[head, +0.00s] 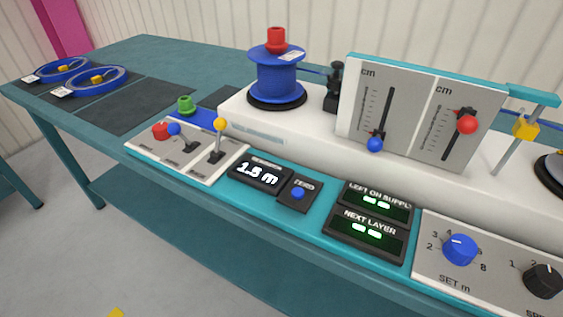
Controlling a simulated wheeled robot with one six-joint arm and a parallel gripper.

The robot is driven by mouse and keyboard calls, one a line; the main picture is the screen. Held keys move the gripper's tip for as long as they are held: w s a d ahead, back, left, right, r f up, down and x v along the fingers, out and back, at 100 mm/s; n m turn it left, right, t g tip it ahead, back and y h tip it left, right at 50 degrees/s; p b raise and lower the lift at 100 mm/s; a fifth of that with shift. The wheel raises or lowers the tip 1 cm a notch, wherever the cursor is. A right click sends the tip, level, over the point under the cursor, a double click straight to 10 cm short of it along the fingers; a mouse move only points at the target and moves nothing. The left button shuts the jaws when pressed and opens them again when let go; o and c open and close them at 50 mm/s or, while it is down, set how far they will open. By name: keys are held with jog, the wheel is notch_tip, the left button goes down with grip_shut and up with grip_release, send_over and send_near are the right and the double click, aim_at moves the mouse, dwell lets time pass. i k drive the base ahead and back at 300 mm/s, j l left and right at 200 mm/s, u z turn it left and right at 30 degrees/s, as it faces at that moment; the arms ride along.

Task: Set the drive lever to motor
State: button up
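A small light panel (152,151) with levers sits at the left end of the teal console. One lever with a yellow ball (220,124) stands roughly upright in its slot. To its left, another lever with a blue ball (173,128) leans to the left. A red knob (160,131) sits beside the blue ball. The labels by these levers are too small to read, so I cannot tell which is the drive lever or where motor is marked. My gripper is not in view.
A blue reel (276,80) with a red cap stands behind. A display (260,173) reads 1.5 m beside a blue zero button (297,193). Two cm sliders (375,144) stand on an upright board. Blue cable coils (95,80) lie on the bench at left. A dark mat (138,105) is bare.

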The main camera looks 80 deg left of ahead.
aim_at(174, 128)
jog(key=k+j+u, duration=0.1)
jog(key=k+j, duration=0.35)
jog(key=k+j+u, duration=0.15)
jog(key=k+j, duration=0.25)
jog(key=j+u, duration=0.15)
jog(key=u, duration=1.35)
